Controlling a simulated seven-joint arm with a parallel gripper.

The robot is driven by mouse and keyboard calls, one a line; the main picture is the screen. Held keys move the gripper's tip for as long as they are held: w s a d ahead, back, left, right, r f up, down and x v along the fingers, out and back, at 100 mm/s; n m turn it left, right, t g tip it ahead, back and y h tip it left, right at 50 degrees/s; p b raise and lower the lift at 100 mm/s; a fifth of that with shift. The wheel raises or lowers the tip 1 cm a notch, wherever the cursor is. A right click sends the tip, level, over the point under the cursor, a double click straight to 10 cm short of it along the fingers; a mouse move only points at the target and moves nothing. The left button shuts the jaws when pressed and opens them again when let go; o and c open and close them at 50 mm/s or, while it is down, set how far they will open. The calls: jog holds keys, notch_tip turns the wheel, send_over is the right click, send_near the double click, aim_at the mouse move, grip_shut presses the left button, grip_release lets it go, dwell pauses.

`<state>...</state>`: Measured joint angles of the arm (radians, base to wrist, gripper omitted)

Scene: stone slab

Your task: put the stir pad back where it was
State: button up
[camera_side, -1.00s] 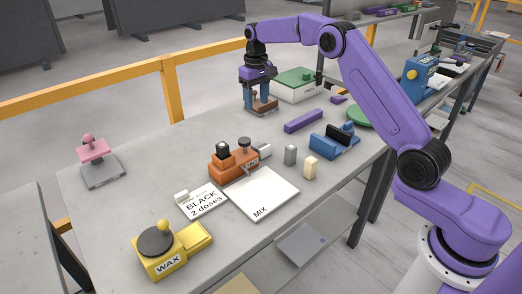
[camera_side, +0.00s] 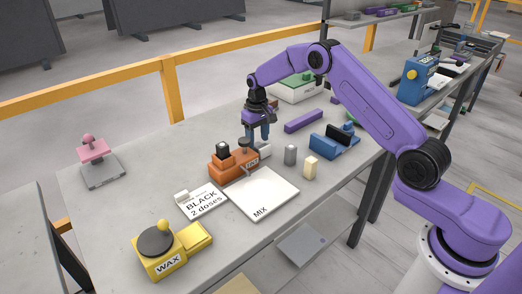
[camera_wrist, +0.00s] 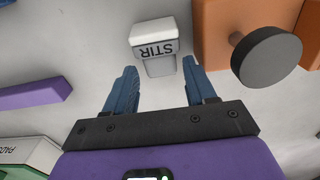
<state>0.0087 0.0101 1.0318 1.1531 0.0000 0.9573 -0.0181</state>
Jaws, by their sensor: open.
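The stir pad, a small white block marked STIR (camera_wrist: 155,50), lies on the grey slab in the wrist view, with a narrower pale part towards my gripper. In the side view the pad (camera_side: 265,149) shows as a pale block just right of the orange unit (camera_side: 236,163), partly hidden by my gripper. My gripper (camera_wrist: 158,66) is open and empty. Its two blue fingers point down at the slab, one on each side of the pad's near part, with gaps visible. In the side view my gripper (camera_side: 258,138) is low behind the orange unit.
The orange unit's dark round knob (camera_wrist: 267,57) is close to the right finger. A purple bar (camera_side: 304,121), blue unit (camera_side: 334,144) and green-lidded white box (camera_side: 298,88) lie beyond.

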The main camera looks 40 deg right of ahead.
notch_tip(320, 180, down, 2)
jog(key=shift+f, duration=0.1)
jog(key=c, duration=1)
